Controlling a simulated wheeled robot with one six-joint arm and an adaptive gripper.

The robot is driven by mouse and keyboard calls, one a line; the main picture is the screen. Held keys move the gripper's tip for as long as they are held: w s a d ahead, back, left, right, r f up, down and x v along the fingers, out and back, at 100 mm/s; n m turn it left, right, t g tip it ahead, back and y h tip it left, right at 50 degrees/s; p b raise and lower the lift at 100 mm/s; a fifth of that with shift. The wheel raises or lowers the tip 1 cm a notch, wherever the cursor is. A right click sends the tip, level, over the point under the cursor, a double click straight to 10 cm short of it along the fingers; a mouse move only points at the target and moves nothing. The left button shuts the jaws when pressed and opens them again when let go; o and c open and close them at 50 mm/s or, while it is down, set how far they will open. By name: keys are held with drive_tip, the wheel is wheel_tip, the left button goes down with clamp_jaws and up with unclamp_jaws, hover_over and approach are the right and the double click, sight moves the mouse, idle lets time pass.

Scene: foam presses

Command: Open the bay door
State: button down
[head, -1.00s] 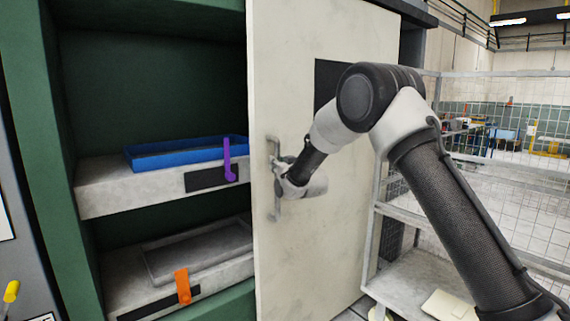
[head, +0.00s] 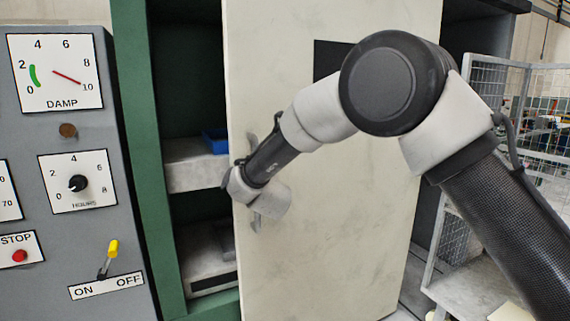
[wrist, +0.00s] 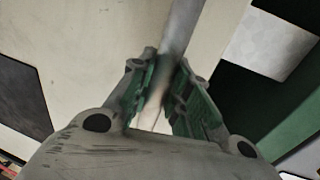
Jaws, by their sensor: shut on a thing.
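The bay door (head: 340,215) is a tall cream panel with a dark square. It stands across much of the green cabinet front, leaving a narrow opening at its left. Its grey bar handle (head: 256,222) is near the left edge, mostly hidden behind my wrist. My gripper (head: 234,178) is at this handle in the head view. In the wrist view my gripper (wrist: 162,88) has its green-padded fingers closed around the handle bar (wrist: 184,28), with the cream door (wrist: 90,40) behind.
A grey control panel (head: 75,215) with dials and a yellow-tipped lever (head: 110,250) stands left of the green frame (head: 150,170). A blue tray (head: 214,141) shows partly on a shelf (head: 195,168). A wire mesh cart (head: 490,85) stands at the right.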

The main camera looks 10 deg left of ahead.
drive_tip(key=s+a, duration=1.2)
drive_tip(key=a, duration=0.5)
drive_tip(key=shift+s+a, duration=0.2)
drive_tip(key=shift+s, duration=0.1)
drive_tip(key=c, duration=1.3)
unclamp_jaws()
drive_tip(key=v, duration=1.2)
